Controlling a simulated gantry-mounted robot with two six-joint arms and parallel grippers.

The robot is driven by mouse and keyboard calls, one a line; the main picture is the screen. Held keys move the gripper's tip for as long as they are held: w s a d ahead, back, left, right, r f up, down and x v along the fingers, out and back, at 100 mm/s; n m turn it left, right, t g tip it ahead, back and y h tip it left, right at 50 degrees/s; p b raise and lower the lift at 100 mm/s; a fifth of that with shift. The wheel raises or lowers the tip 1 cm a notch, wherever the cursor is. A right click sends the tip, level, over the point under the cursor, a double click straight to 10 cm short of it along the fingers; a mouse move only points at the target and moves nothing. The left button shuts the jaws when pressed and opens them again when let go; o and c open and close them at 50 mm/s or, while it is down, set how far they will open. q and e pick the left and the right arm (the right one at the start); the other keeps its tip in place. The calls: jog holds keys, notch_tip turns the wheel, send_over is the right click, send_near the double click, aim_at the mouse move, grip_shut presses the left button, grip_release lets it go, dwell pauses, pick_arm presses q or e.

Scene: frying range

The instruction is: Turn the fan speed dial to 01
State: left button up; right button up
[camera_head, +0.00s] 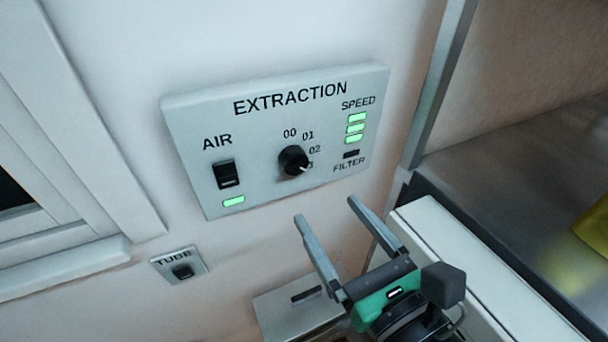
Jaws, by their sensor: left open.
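The fan speed dial (293,160) is a black round knob on the grey EXTRACTION panel (245,190) on the wall. Labels 00, 01, 02 and a partly covered 3 run around its upper and right side. Its pale pointer mark is at the lower right, by the 3. The three SPEED bars (355,128) are lit green. My left gripper (325,207) is open and empty, below and to the right of the dial, with its fingers pointing up toward the panel and apart from it. My right gripper is not in view.
A black AIR switch (227,174) with a lit green lamp is left of the dial. A small TUBE switch (182,271) is at the lower left. A window frame (85,120) is at the left. A metal post (440,85) and counter edge (480,260) are at the right.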

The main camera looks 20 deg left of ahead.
aim_at(299, 165)
pick_arm(q)
jog(key=p+x, duration=0.2)
jog(key=x, duration=0.8)
jog(key=shift+w+a+r, duration=0.15)
jog(key=shift+a, duration=0.15)
jog(key=shift+w+a, duration=0.35)
jog(key=c, duration=1.4)
jog(key=shift+f+n+b, duration=0.25)
jog(key=shift+n+b, duration=0.45)
jog(key=shift+b, duration=0.35)
jog(key=n+b, duration=0.6)
jog(key=shift+b, duration=0.35)
jog(key=shift+n+b, duration=0.65)
jog(key=shift+n, duration=0.15)
jog(key=n+b, duration=0.1)
jog(key=n, duration=0.1)
jog(key=n+b, duration=0.1)
jog(key=n, duration=0.1)
jog(key=shift+d+r+n, duration=0.1)
jog(key=shift+r+n, duration=0.1)
jog(key=shift+n, duration=0.1)
jog(key=n+b, duration=0.1)
jog(key=n, duration=0.3)
jog(key=shift+r+b, duration=0.1)
jog(key=shift+b, duration=0.2)
